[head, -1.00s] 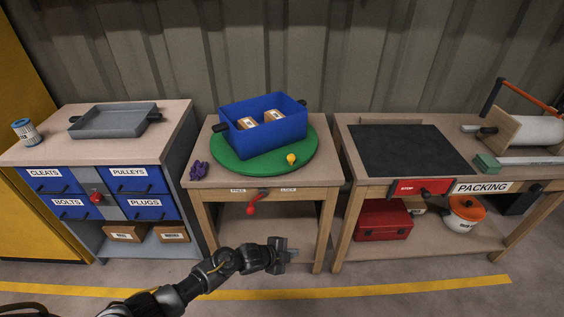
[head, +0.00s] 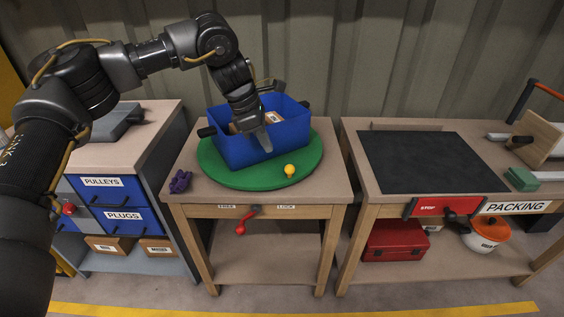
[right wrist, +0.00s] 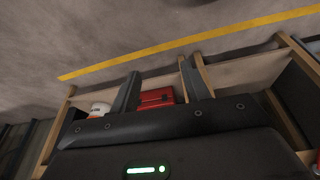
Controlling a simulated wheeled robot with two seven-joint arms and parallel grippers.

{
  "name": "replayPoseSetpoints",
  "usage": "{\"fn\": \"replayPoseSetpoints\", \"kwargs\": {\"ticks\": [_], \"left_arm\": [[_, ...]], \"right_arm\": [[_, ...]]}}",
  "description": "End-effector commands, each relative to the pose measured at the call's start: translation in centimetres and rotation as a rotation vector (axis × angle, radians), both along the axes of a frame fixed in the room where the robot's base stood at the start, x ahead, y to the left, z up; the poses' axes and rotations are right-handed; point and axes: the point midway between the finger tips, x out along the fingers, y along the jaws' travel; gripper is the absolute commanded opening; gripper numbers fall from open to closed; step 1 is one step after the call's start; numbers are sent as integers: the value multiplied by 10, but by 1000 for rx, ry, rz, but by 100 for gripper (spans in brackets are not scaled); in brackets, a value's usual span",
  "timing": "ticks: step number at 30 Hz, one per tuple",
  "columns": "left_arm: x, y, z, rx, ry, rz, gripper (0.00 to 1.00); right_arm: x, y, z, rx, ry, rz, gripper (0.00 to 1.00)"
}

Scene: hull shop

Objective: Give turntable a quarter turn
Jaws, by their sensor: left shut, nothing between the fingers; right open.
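The green round turntable (head: 215,171) lies on the middle wooden bench. A blue bin (head: 236,150) with dark handles stands on it, with a small carton (head: 272,117) inside. A yellow knob (head: 290,170) is on the turntable's front right edge. A red lever (head: 240,228) hangs under the bench front, leaning toward the left label. My left gripper (head: 264,142) is shut and empty, over or at the bin's front; I cannot tell if it touches. It hides part of the bin. My right gripper (right wrist: 160,88) is open and empty in the right wrist view.
A purple object (head: 180,181) lies at the bench's left front corner. Left is a drawer cabinet (head: 150,140) with a grey tray (head: 115,121). Right is a packing bench with a black mat (head: 425,160). A red toolbox (head: 397,241) is on its shelf.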

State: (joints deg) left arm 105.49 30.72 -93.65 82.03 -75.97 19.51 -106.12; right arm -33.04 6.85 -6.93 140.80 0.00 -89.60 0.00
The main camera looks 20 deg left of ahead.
Motion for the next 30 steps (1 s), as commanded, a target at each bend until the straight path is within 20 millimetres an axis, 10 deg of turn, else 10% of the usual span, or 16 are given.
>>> {"fn": "replayPoseSetpoints", "kwargs": {"ticks": [8,30], "left_arm": [[1,1,-3,7,0,-5,0],[11,-31,-89,6,-1,-5,0]], "right_arm": [[1,1,1,2,-10,3,47],[38,22,14,49,-232,61,47]]}}
